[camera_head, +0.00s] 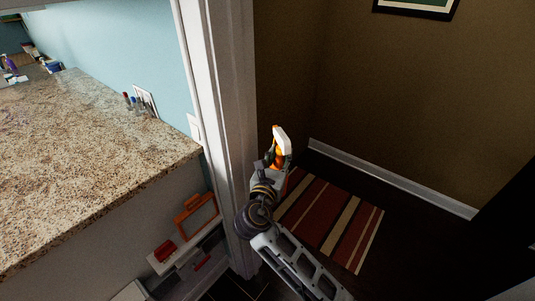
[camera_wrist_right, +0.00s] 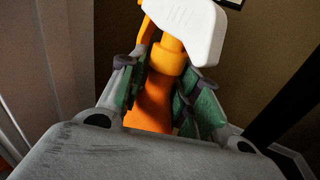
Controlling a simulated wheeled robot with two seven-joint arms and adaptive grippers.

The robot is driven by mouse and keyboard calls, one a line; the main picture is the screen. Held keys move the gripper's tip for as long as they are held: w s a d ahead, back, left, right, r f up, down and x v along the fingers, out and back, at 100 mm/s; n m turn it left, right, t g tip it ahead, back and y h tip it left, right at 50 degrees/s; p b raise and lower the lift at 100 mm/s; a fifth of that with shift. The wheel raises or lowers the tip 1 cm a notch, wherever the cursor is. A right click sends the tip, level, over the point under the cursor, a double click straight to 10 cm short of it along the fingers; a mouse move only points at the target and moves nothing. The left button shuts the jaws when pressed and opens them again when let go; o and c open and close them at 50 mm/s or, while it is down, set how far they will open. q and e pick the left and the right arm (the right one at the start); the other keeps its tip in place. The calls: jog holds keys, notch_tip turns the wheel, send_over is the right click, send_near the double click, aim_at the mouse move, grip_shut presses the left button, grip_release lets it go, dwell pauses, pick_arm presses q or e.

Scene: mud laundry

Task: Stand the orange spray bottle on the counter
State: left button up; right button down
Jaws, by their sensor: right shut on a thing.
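The orange spray bottle (camera_head: 282,147) has a white spray head and is held up in front of the dark doorway area, right of the white door frame. My right gripper (camera_head: 275,160) is shut on it. In the right wrist view the bottle (camera_wrist_right: 151,103) stands between the green-padded fingers of the gripper (camera_wrist_right: 160,95), gripped below its orange collar; its lower part is hidden by the gripper body. The speckled granite counter (camera_head: 90,150) is at the left, apart from the bottle. My left gripper is not in view.
The white door frame (camera_head: 221,110) stands between the counter and the bottle. A striped rug (camera_head: 330,217) lies on the floor. Orange-handled items (camera_head: 197,215) sit below the counter.

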jog(key=s+d+f+n+y, duration=0.1)
jog(key=d+f+n+y, duration=0.1)
jog(key=d+f, duration=0.5)
jog(key=s+d+f+n+t+y, duration=0.1)
jog(key=d+f+y, duration=0.2)
jog(key=d+f, duration=0.4)
jog(key=shift+s+d+n+y, duration=0.4)
jog(key=shift+d, duration=1.6)
